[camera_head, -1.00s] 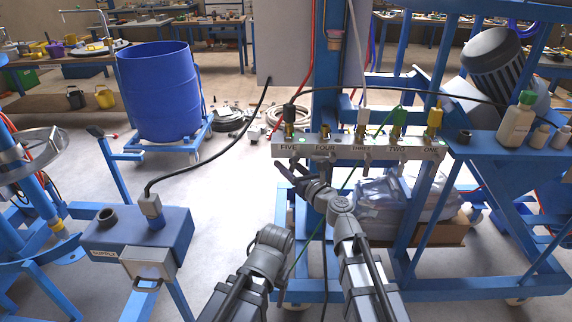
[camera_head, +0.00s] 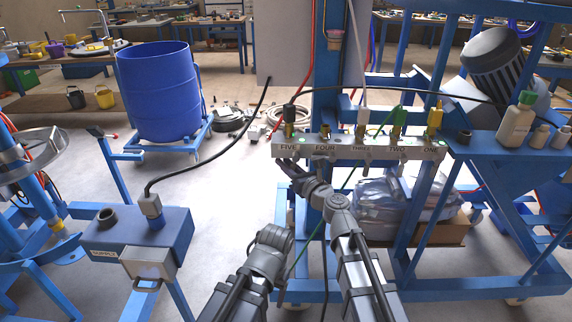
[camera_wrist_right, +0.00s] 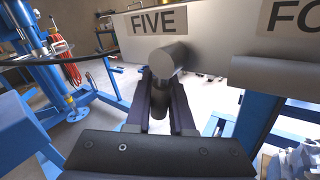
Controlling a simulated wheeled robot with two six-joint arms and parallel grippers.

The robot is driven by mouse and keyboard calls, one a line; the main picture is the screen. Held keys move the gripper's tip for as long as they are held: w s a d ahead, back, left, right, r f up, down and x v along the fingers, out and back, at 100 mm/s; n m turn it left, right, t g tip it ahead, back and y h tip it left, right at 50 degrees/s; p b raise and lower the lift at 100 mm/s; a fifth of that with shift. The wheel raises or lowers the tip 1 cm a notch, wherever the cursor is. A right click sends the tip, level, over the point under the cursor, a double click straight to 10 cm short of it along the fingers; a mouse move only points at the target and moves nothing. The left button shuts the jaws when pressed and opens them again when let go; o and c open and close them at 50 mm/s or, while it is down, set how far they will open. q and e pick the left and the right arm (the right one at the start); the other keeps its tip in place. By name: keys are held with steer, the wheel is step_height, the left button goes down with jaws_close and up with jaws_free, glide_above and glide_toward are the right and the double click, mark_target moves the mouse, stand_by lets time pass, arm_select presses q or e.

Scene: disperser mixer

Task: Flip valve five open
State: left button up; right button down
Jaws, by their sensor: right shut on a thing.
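The white manifold bar (camera_head: 342,152) carries several labelled valves. Valve five (camera_head: 289,127) is at its left end, with a brass fitting and a black hose on top. In the right wrist view, a grey round stem (camera_wrist_right: 166,62) sticks out under the FIVE label (camera_wrist_right: 159,21), and a dark lever (camera_wrist_right: 160,102) hangs down from it. My right gripper (camera_head: 284,164) is just below the FIVE label; in the wrist view its fingers (camera_wrist_right: 163,108) are shut around the lever. My left arm (camera_head: 268,255) shows low in the head view, but I cannot make out its gripper.
Valve four's label (camera_head: 325,152) is close to the right of my gripper. A blue post (camera_head: 326,80) rises behind the manifold. A blue stand (camera_head: 135,240) is at the left, and a blue drum (camera_head: 155,92) is behind it. Open floor lies between.

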steer(key=n+p, duration=0.1)
steer(key=d+n+g+h+p, duration=0.1)
steer(key=p, duration=0.1)
steer(key=shift+d+f, duration=0.1)
steer(key=shift+f, duration=0.2)
stand_by(0.4)
steer(key=c, duration=0.8)
jaws_free()
